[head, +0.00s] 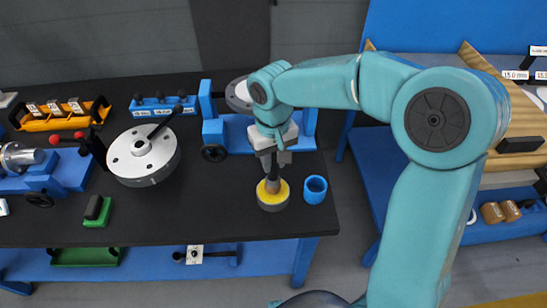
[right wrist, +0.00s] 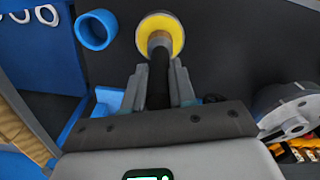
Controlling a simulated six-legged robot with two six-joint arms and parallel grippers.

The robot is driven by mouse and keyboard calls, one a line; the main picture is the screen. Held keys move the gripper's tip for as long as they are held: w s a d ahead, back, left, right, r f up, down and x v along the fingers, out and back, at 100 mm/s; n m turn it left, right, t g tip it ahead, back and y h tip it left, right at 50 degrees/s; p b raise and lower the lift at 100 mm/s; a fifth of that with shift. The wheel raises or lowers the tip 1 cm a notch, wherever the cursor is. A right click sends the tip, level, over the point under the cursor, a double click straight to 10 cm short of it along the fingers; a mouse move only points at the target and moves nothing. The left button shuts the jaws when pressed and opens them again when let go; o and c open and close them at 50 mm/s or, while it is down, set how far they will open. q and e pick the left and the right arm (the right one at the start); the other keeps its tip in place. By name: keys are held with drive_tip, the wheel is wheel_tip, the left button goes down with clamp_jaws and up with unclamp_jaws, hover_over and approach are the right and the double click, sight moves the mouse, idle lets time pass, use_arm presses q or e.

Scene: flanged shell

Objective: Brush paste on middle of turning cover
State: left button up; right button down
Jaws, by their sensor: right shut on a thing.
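My right gripper (head: 273,163) points down near the table's front right and is shut on a brush. In the right wrist view the brush's dark handle (right wrist: 158,82) runs between the fingers. Its head (head: 272,185) is at the yellow paste (right wrist: 176,33) in a round grey tin (head: 273,206); whether it touches the paste is hard to tell. The round whitish cover (head: 128,165), with holes and a raised hub, sits on the table to the left, apart from the brush. It is partly visible in the right wrist view (right wrist: 285,110). My left gripper is not in view.
A blue cup (head: 315,190) stands just right of the tin. A blue vise-like fixture (head: 214,131) stands behind, between cover and tin. A green brush-like block (head: 97,212), an orange tray (head: 62,124) and a blue rack (head: 163,106) surround the cover. Black table between cover and tin is clear.

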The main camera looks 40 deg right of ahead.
drive_tip(key=shift+f+b, duration=0.45)
drive_tip(key=shift+f, duration=0.15)
idle(1.4)
wheel_tip(320, 180, up, 7)
drive_tip(key=p, duration=0.6)
drive_tip(key=shift+r, duration=0.15)
drive_tip(key=shift+s, duration=0.1)
idle(0.5)
